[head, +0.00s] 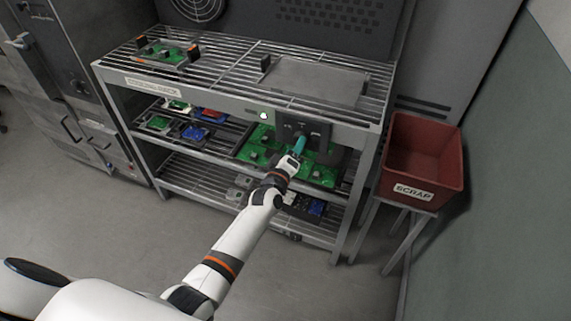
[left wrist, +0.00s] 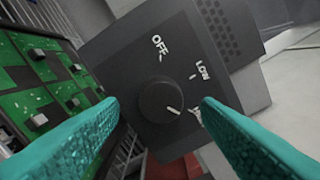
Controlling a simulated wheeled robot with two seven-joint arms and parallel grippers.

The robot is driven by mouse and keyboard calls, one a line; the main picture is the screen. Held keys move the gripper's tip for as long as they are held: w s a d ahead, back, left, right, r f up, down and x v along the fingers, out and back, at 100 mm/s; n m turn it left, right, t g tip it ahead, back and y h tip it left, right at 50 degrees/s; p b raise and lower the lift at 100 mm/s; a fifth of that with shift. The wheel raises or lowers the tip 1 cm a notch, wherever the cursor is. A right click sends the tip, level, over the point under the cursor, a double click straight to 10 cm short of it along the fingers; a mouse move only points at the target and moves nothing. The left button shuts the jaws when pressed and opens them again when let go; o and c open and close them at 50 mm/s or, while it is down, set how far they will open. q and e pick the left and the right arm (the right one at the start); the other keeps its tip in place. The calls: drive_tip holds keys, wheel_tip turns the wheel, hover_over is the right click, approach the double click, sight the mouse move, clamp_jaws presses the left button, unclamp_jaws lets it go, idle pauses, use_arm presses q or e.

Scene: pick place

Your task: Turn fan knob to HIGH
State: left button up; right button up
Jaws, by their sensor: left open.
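The fan knob (left wrist: 155,97) is a round black dial on a dark control panel (left wrist: 122,62) marked OFF, LOW and a third label mostly hidden behind a finger. Its white pointer line is at the lower right, directed toward that partly hidden label and away from OFF and LOW. In the head view the panel (head: 318,128) is on the front of the cooling rack. My left gripper (head: 299,147) is in front of it. In the left wrist view its teal fingers (left wrist: 159,108) are open, one on either side of the knob with gaps. My right gripper is out of view.
The cooling rack (head: 225,103) has slatted shelves holding several circuit boards, with a large green board (head: 262,142) near my gripper. A red scrap bin (head: 424,160) stands on a stand to the right. Open floor lies in front.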

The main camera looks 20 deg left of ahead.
use_arm(q)
drive_tip(key=s, duration=1)
drive_tip(key=shift+a, duration=0.15)
